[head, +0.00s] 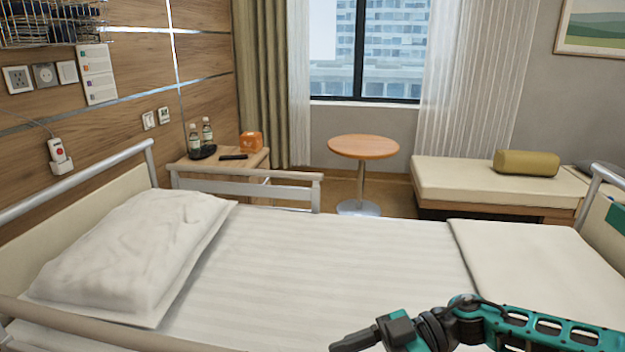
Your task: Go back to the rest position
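My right gripper (340,345), dark grey on a black and teal arm, comes in from the right at the bottom edge of the head view. It points left, over the near part of the bed (330,270). Its fingers are seen edge-on and partly cut off by the frame, so I cannot tell whether they are open or shut. No object shows in it. My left gripper and arm are not in view.
A white pillow (135,250) lies at the bed's left end and a folded blanket (540,265) at its right. Bed rails (250,180) run along the sides. Beyond stand a bedside cabinet (185,163) with bottles, a round table (364,146) and a daybed (470,185).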

